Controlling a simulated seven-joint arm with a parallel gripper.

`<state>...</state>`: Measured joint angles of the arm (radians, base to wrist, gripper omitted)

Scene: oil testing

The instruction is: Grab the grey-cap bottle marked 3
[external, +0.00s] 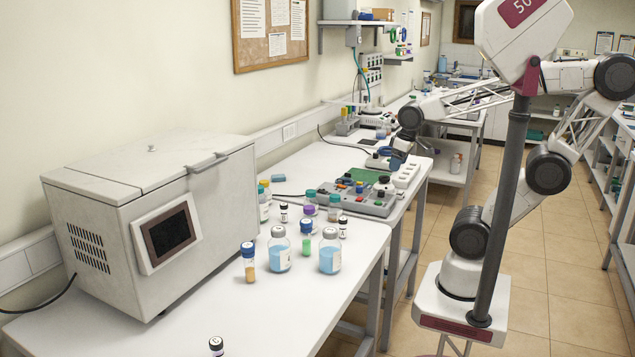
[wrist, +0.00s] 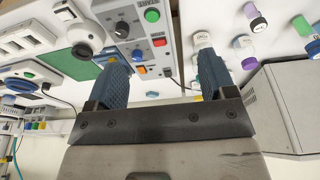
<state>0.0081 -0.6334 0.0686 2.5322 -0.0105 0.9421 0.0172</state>
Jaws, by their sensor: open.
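Several grey-cap bottles stand on the white table in the external view. Two hold blue liquid, one on the left (external: 279,255) and one on the right (external: 330,257). A pale-capped bottle (wrist: 203,40) shows beside the right finger.
A grey control panel with coloured buttons (external: 375,203) lies behind the bottles. A large white machine (external: 150,220) fills the left of the table. Blue-cap (external: 248,262) and purple-cap (external: 306,227) bottles stand close by. The table's front right is clear.

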